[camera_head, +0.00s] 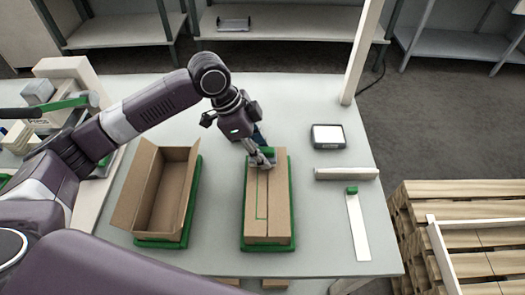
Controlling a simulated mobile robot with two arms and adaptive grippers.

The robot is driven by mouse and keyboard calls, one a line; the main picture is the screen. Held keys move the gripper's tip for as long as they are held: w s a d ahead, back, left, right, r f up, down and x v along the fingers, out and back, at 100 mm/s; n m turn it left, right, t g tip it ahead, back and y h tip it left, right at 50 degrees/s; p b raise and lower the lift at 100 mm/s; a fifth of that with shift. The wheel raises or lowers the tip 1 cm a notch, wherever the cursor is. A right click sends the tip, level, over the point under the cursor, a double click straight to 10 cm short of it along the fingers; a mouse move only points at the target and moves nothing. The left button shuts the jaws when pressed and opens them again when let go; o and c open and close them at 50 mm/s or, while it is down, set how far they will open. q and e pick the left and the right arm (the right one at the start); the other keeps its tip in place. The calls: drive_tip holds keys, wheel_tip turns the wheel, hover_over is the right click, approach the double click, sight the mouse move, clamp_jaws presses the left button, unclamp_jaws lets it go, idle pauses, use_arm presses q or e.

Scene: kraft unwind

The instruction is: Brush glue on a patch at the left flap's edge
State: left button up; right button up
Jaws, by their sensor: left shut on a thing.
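A closed cardboard box (279,200) lies on a green tray (243,235) in the middle of the table, its two top flaps meeting along a lengthwise seam. A thin green outline (257,217) marks a narrow patch on the left flap along that seam. My left gripper (261,160) is over the far end of this box, shut on a small tool, probably the glue brush (268,150), of which a green part shows. Its tip is mostly hidden by the fingers, and I cannot tell whether it touches the flap. My right gripper is not in view.
An open, empty box (163,200) stands on another green tray to the left. At right are a small scale-like device (328,136), a pale bar (346,173) and a white strip with a green end (358,225). A wooden pallet (465,230) stands beyond the table's right edge.

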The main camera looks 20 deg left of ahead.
use_arm(q)
drive_tip(key=shift+f, duration=0.45)
idle(0.7)
